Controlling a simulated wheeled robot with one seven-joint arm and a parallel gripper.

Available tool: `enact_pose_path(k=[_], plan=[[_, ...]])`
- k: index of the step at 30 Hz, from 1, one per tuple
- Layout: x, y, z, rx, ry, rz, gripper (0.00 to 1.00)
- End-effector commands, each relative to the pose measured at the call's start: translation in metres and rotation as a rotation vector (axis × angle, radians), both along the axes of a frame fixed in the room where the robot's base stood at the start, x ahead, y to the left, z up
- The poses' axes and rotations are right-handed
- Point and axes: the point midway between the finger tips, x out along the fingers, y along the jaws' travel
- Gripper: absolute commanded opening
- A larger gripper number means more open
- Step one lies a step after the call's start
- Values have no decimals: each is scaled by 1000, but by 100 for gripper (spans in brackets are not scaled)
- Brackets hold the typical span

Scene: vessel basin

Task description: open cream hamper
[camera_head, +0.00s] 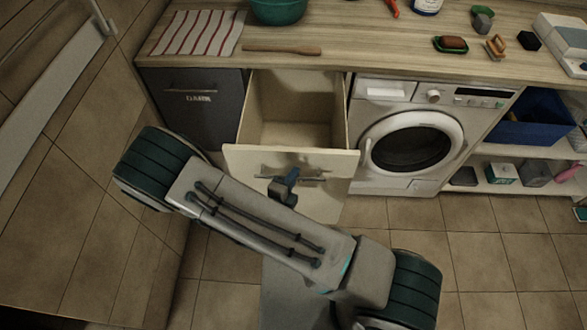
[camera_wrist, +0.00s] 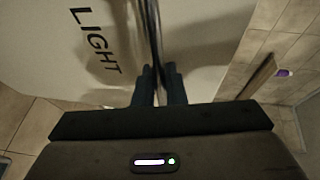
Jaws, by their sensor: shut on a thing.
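The cream hamper (camera_head: 235,155) is a pull-out bin under the counter, left of the washing machine. It stands pulled well out, and its empty-looking inside shows from above in the head view. Its front (camera_wrist: 60,45) bears the word LIGHT in the wrist view. A bar handle (camera_wrist: 153,25) runs along the front, edge-on in the wrist view. My gripper (camera_wrist: 159,85) is shut on this handle, with a finger on each side. In the head view my gripper (camera_head: 286,185) is at the front panel, and my arm hides part of the panel.
A dark hamper (camera_head: 195,110) stands shut on the left. The washing machine (camera_head: 372,91) is close on the right. The counter (camera_head: 350,40) holds a green basin (camera_head: 278,10), a striped cloth (camera_head: 200,33) and a wooden paddle (camera_head: 282,49). The tiled floor in front is clear on the right.

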Motion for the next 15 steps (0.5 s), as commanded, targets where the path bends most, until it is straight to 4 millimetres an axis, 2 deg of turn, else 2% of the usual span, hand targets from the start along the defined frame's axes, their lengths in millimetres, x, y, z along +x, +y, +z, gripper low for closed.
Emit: enact_pose_path(k=[6, 15], plan=[[-13, 1, 0, -3, 1, 1, 0], [-15, 2, 0, -2, 0, 5, 0]])
